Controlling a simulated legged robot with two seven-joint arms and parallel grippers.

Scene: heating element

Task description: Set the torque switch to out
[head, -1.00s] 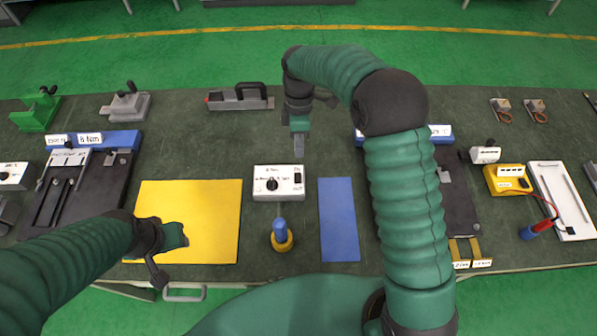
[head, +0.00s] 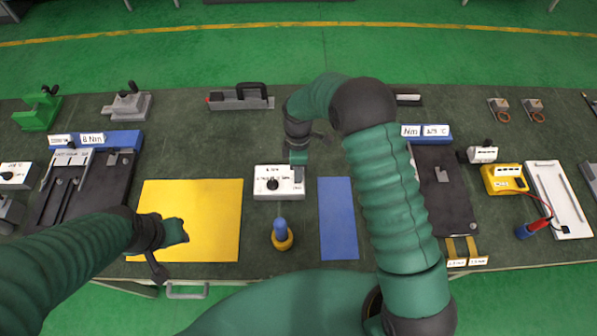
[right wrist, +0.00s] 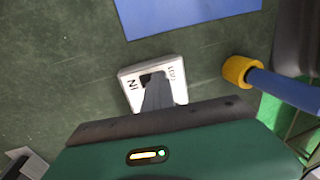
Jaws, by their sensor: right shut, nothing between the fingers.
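The white control box (head: 285,195) with a black round knob (head: 272,185) sits at the middle of the table; it also shows in the right wrist view (right wrist: 127,78). There its small black switch (right wrist: 148,79) lies between the labels IN and OUT. My right gripper (head: 298,175) is shut and empty. Its fingers (right wrist: 158,88) reach over the box at the switch and partly hide it. I cannot tell whether they touch it or which way it is set. My left gripper (head: 176,231) is over the yellow mat (head: 205,195), its jaws unclear.
A blue mat (head: 338,220) lies right of the box. Dark fixtures (head: 110,185) stand at left, and a yellow meter (head: 505,180) at right. Bare table lies behind the box.

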